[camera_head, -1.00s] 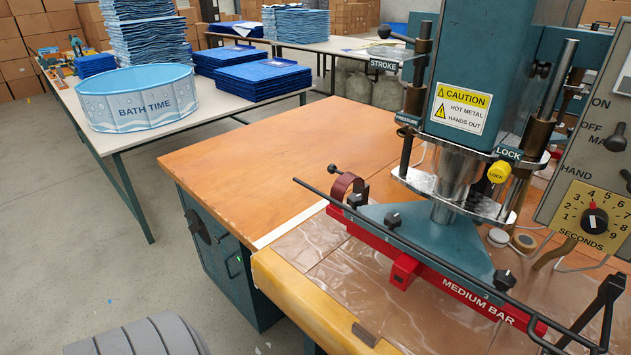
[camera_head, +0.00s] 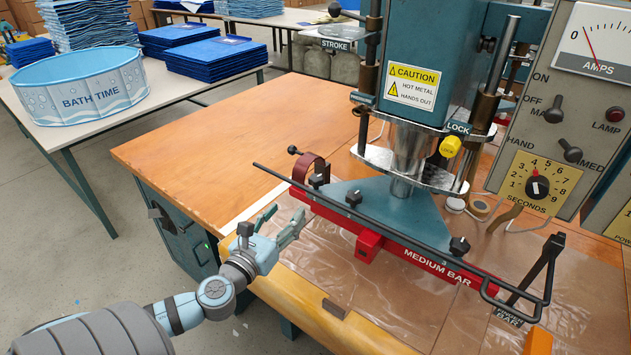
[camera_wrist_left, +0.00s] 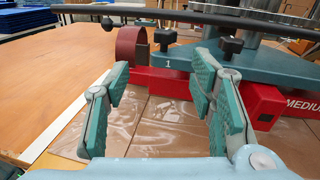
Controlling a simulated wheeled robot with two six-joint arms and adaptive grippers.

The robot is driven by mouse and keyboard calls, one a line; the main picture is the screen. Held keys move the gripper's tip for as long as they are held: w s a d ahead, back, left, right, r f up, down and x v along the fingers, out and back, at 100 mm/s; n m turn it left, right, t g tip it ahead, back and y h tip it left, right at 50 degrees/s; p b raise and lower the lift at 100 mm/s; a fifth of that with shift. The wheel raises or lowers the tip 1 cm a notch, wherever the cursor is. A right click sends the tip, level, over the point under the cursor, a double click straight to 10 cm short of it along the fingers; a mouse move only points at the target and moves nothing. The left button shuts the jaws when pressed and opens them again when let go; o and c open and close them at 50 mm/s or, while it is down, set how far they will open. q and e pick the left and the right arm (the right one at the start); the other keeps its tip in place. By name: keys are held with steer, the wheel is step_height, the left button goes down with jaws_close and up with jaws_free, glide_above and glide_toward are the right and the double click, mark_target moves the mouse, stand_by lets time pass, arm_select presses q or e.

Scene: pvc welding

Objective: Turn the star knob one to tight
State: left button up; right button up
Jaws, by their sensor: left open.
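Star knob one is a small black knob (camera_head: 318,181) on the left end of the teal plate above the red medium bar (camera_head: 368,243). In the left wrist view the knob (camera_wrist_left: 165,39) stands upright above a "1" label, ahead of the fingers. Whether it is tight cannot be told. My left gripper (camera_head: 284,218) is open and empty, in front and to the left of the knob, apart from it. In the wrist view its teal fingers (camera_wrist_left: 161,85) are spread wide over the clear sheet. My right gripper is not in view.
A black rod (camera_head: 380,220) runs along the front of the bar, close to the knobs. A maroon ring (camera_head: 306,170) stands left of knob one. Two further black knobs (camera_head: 353,199) (camera_head: 459,246) sit along the plate. The wooden table (camera_head: 215,145) is clear at left.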

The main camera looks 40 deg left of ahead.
mark_target(312, 184)
arm_select(q)
steer(key=shift+m+h, duration=0.3)
steer(key=shift+m, duration=0.3)
steer(key=w, duration=0.4)
steer(key=w+a+p, duration=0.1)
steer(key=w, duration=0.4)
steer(key=w+a+p, duration=0.1)
steer(key=w, duration=0.4)
steer(key=shift+w+r, duration=0.15)
steer(key=shift+c, duration=0.4)
steer(key=c, duration=1.1)
steer(key=shift+a, duration=0.1)
